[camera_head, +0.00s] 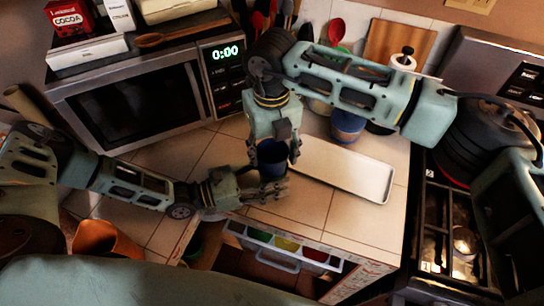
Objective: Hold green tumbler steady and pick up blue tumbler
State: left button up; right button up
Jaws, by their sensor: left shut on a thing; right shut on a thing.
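A dark blue tumbler (271,159) stands upright near the counter's front edge. My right gripper (273,152) points down from above, with its fingers shut on the blue tumbler's sides. My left gripper (268,189) reaches in from the left, lower down, and is shut right below the blue tumbler. I cannot make out the green tumbler clearly; what the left fingers hold is mostly hidden by the fingers and the blue tumbler. I cannot tell whether the blue tumbler sits inside it.
A long pale tray (345,172) lies just right of the grippers. Another blue container (347,124) stands behind it. A microwave (140,97) is at back left, and an orange pot (104,240) at lower left. An open drawer (285,250) lies below the counter edge.

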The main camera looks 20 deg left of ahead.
pick_arm(q)
jog(key=shift+c, duration=0.2)
jog(key=o, duration=1.3)
jog(key=shift+c, duration=0.2)
pick_arm(e)
notch_tip(320, 180, up, 8)
jog(key=shift+f, duration=0.25)
pick_arm(q)
jog(key=shift+a, duration=0.1)
